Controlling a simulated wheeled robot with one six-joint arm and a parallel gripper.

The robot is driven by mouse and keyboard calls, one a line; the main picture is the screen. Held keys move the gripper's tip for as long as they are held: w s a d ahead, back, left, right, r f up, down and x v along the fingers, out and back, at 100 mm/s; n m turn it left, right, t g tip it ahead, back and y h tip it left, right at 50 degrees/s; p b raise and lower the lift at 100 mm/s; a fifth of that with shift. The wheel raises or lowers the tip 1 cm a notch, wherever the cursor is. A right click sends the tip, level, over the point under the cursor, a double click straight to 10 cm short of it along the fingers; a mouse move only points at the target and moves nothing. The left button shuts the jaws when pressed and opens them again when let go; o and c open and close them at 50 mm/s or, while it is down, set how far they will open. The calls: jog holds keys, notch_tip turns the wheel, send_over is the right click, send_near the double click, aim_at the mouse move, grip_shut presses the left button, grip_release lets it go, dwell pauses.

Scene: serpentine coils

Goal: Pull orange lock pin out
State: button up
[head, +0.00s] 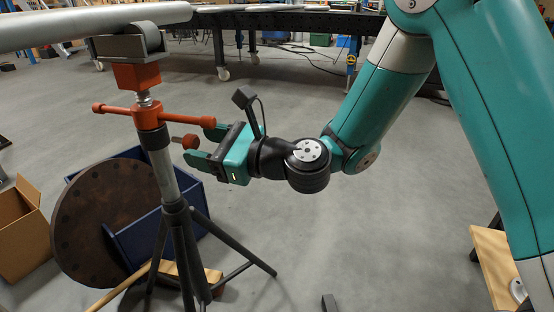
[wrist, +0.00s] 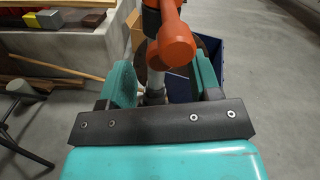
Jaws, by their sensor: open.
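The orange lock pin (head: 188,141) sticks out to the right from the stand's post (head: 163,175), with a round knob at its end. My gripper (head: 200,143) is open, with one finger above and one below the knob in the head view, not closed on it. In the wrist view my gripper (wrist: 165,82) is open, with the post between and beyond its fingers. A bright orange rounded end fills the space above the fingers there.
The orange cross handle (head: 150,116) sits just above the pin, its right end close to my upper finger. The stand holds a grey pipe (head: 90,24) on a roller head. A brown flanged disc (head: 95,215) and a blue crate (head: 140,235) stand behind.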

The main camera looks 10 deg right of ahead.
jog(key=b+v, duration=1.2)
jog(key=v, duration=0.2)
jog(key=shift+s+d, duration=0.15)
jog(key=shift+d, duration=0.05)
